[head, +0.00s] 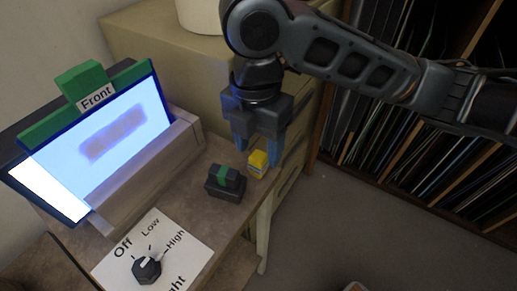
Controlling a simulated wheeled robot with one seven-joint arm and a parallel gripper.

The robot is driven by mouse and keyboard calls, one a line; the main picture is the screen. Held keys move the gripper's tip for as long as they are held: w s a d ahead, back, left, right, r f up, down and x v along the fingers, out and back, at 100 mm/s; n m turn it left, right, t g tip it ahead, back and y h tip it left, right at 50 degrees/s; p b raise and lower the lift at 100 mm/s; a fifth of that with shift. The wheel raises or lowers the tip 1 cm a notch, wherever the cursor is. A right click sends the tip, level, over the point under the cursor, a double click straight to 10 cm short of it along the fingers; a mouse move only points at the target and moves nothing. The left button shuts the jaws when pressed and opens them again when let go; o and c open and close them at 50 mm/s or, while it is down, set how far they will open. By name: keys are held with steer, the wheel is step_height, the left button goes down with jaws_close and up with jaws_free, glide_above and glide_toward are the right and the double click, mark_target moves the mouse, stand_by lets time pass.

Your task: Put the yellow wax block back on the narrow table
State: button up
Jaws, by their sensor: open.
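The yellow wax block (258,163) is small and sits near the right edge of the narrow table (240,205), or just above its top; I cannot tell whether it touches. My gripper (259,148) points down from above, with its blue fingers apart. The block shows at the level of the fingertips, a little below and between them in the picture. The gripper is open, and no grip on the block shows.
A black block with a green band (225,181) stands left of the wax block. A lit panel marked Front (120,135) rests in a wooden holder at left. A dial card (180,245) lies in front.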

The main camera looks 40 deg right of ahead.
mark_target(256, 154)
step_height(256, 154, up, 9)
steer(key=p, duration=0.1)
steer(key=shift+w+r, duration=0.15)
steer(key=shift+r, duration=0.05)
steer(key=shift+a, duration=0.2)
